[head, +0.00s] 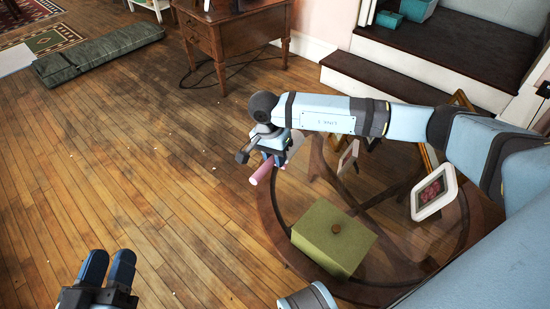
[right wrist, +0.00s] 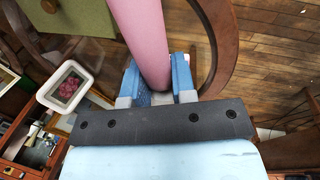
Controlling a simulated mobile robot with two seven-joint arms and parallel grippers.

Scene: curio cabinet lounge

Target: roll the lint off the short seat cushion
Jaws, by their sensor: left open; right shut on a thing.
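My right gripper (head: 268,158) is shut on a pink roller (head: 262,171), held above or near the edge of the round table. In the right wrist view the pink roller (right wrist: 141,38) extends up from between the blue fingers (right wrist: 157,82). My left gripper (head: 108,268) is at the lower left, open and empty above the floor. A long, flat, dark green cushion-like thing (head: 100,55) lies on the floor at the upper left, far from both grippers. I cannot tell whether it is the short seat cushion, and no lint shows on it.
A round glass-topped table (head: 275,228) bears a green box (head: 325,240) with a knob and a white picture frame (head: 419,211). A wooden side table (head: 238,38) stands behind. Dark-topped steps (head: 385,83) are at upper right. Open wooden floor (head: 130,170), with small white specks, fills the left.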

